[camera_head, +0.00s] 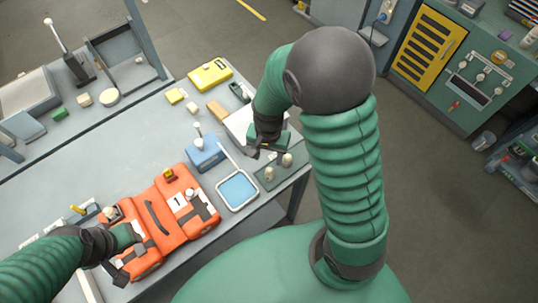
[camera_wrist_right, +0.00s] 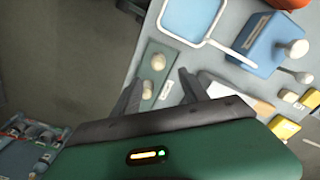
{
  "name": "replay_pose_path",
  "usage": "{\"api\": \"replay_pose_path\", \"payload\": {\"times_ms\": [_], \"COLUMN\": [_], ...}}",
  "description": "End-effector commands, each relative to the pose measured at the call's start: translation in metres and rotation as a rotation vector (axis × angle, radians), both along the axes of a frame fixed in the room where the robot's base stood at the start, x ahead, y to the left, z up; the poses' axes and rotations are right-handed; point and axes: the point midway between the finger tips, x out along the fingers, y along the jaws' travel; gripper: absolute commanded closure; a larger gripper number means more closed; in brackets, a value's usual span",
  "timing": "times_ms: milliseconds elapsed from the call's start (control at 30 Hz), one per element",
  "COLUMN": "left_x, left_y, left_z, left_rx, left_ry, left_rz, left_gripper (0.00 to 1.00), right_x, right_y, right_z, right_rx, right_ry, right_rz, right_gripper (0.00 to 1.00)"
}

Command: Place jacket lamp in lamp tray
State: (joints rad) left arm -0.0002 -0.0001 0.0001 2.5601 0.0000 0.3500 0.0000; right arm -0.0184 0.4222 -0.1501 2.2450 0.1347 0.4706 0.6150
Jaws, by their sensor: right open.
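A green plate (camera_head: 266,184) with two small beige rounded pieces (camera_head: 287,160) lies at the table's front right edge. These pieces look lamp-like, but I cannot tell which thing is the jacket lamp. A shallow tray with a blue floor and white rim (camera_head: 237,190) lies left of the plate; I cannot tell whether it is the lamp tray. My right gripper (camera_head: 264,154) is open just behind the plate. In the right wrist view its fingers (camera_wrist_right: 160,90) stand apart, with a beige piece (camera_wrist_right: 147,90) near the left finger. My left gripper (camera_head: 108,252) is at the orange case's left end.
A blue block (camera_head: 205,155) with a white knob stands behind the tray. A yellow case (camera_head: 210,75) and small yellow blocks (camera_head: 175,96) lie farther back. The table's left middle is clear.

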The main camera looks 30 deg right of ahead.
Motion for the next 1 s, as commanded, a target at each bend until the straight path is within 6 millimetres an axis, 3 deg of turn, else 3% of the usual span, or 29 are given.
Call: {"api": "replay_pose_path", "payload": {"times_ms": [200,333,1000], "left_x": [0.000,0.000,0.000], "left_y": [0.000,0.000,0.000], "left_z": [0.000,0.000,0.000], "left_rx": [0.000,0.000,0.000], "left_ry": [0.000,0.000,0.000], "left_rz": [0.001,0.000,0.000], "left_gripper": [0.64,0.64,0.64], "right_x": [-0.031,-0.043,-0.042], "right_y": [0.030,0.037,0.039], "right_z": [0.055,0.067,0.067], "right_rx": [-0.050,-0.097,-0.101], "right_ry": [-0.161,-0.208,-0.208], "right_rz": [0.606,0.831,0.850], "right_gripper": [0.48,0.48,0.48]}}
